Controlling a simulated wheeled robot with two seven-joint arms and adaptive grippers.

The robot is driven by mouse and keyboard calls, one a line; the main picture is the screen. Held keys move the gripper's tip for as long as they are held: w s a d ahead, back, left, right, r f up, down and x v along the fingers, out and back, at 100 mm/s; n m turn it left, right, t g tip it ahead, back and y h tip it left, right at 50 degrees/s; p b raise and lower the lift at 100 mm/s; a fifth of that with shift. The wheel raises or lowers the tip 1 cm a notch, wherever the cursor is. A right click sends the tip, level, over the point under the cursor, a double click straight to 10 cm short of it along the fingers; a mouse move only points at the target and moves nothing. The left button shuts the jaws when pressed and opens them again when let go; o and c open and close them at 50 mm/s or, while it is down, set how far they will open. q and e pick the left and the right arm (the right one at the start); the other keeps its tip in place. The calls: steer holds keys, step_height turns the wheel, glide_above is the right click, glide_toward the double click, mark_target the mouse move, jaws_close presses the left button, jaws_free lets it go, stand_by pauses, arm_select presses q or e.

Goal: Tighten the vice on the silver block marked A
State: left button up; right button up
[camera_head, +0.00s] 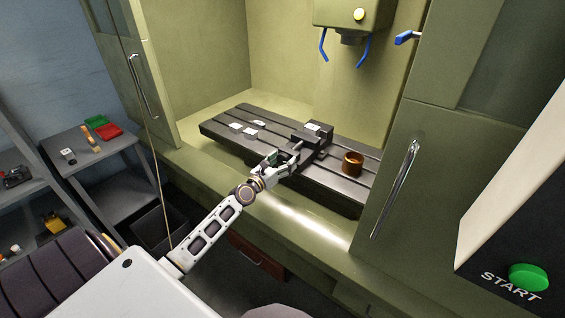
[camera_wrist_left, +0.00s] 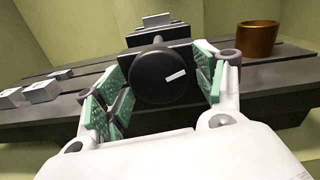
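The vice (camera_head: 322,144) stands on the dark slotted machine table. A silver block (camera_head: 313,127) sits at the top of the vice; it also shows in the left wrist view (camera_wrist_left: 156,20). Its marking is too small to read. The vice's round black knob (camera_wrist_left: 160,78), with a white stripe, faces my left wrist camera. My left gripper (camera_head: 279,161) is at the knob, with green-padded fingers on both sides of it. The fingers look spread, with a small gap visible at the knob's left side. My right gripper is not in view.
Several loose silver blocks (camera_head: 235,126) lie on the table left of the vice. A copper-coloured cup (camera_head: 352,163) stands right of it. The spindle head (camera_head: 350,20) with blue handles hangs above. A cabinet door (camera_head: 400,190) and green START button (camera_head: 528,277) are at the right.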

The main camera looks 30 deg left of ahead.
arm_select(q)
steer(key=c, duration=0.8)
steer(key=shift+c, duration=0.2)
steer(key=shift+m, duration=0.3)
